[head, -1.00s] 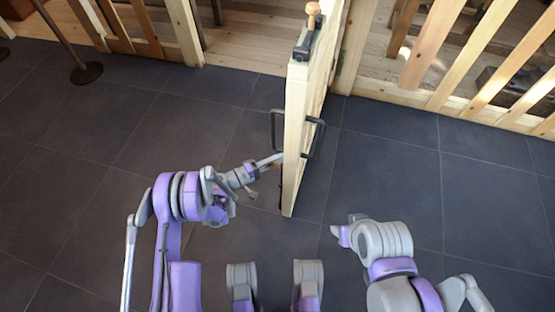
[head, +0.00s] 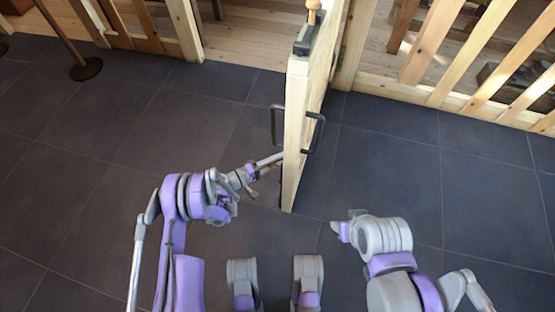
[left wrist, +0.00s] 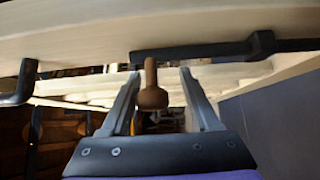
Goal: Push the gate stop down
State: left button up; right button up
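The wooden gate (head: 296,135) stands open, nearly edge-on to me, in the head view. In the left wrist view, the gate stop shows as a black bar (left wrist: 205,49) along the pale wood, with a brown knob (left wrist: 152,97). My left gripper (left wrist: 160,76) is open, with one finger on each side of the knob. I cannot tell whether either finger touches it. In the head view my left gripper (head: 272,160) is at the gate's left face, low down, and its fingertips are hard to make out. My right gripper (head: 340,231) is empty-looking, right of the gate; its fingers are unclear.
A black pull handle (head: 278,126) sticks out from the gate's left face, and another (head: 315,135) from its right. A black latch (head: 302,47) sits on the gate's top. Slatted fence (head: 480,75) stands at the right.

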pick_arm(q)
jog(key=shift+r, duration=0.1)
jog(key=p+v, duration=0.2)
jog(key=v, duration=0.8)
jog(key=shift+s+a, duration=0.2)
jog(key=shift+a, duration=0.15)
jog(key=shift+r, duration=0.1)
